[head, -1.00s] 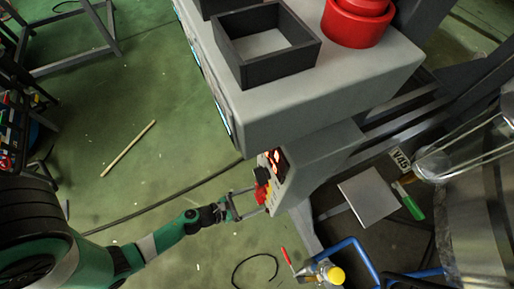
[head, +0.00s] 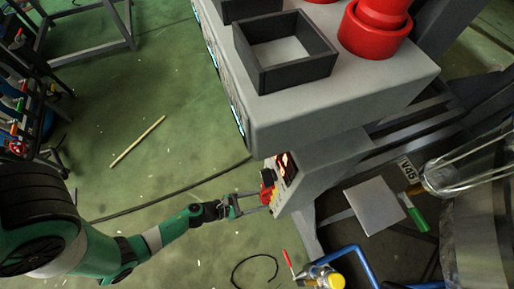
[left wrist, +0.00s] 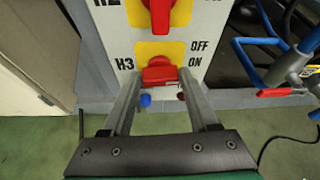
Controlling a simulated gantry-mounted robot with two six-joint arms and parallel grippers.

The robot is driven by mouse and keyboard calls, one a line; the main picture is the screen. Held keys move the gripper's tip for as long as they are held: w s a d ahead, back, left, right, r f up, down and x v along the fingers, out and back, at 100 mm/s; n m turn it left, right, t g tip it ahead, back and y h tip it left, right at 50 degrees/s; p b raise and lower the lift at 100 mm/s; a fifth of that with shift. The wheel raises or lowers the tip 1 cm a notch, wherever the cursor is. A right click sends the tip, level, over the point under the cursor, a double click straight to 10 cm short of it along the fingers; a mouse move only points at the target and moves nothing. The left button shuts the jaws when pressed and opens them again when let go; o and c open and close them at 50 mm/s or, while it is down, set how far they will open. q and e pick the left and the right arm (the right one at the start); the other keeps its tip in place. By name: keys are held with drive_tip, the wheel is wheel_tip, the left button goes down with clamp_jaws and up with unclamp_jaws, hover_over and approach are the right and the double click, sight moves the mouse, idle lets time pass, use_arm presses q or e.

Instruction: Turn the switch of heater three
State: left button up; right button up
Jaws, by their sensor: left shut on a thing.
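The heater three switch (left wrist: 160,71) is a red knob on a yellow square, marked H3, with OFF and ON printed to its right. It lies roughly level in the left wrist view. My left gripper (left wrist: 160,78) is shut on this switch, with one finger on each side of it. In the head view my left gripper (head: 262,201) reaches the front of the grey control panel (head: 288,200) from the left. The switch itself is mostly hidden there. The right gripper is not in view.
Another red switch (left wrist: 160,12), marked H2, sits just above and stands upright. Blue pipes (head: 352,262) and a yellow-capped fitting (head: 334,281) are below right of the panel. A black tray (head: 285,52) and red containers (head: 374,30) stand on the grey top. Open green floor lies left.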

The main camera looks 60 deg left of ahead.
use_arm(q)
drive_tip(key=shift+w+a+f+n+t+h+b, duration=0.1)
drive_tip(key=shift+a+f+n+t+h+b, duration=0.2)
drive_tip(key=shift+n+h, duration=1.15)
drive_tip(key=shift+s+a+f+n+t+h+b, duration=0.15)
drive_tip(key=shift+n+t+h+b, duration=0.4)
drive_tip(key=shift+n, duration=1.75)
drive_tip(key=shift+w+a+f+n+g+h+b, duration=0.15)
drive_tip(key=shift+a+n+h+b, duration=0.1)
drive_tip(key=shift+n+h, duration=1.3)
drive_tip(key=shift+n+y, duration=0.35)
drive_tip(key=shift+n, duration=0.15)
drive_tip(key=o, duration=1.4)
drive_tip(key=v, duration=1.1)
drive_tip(key=shift+s+a+f, duration=0.1)
drive_tip(key=shift+s+f, duration=0.05)
drive_tip(key=shift+s, duration=0.15)
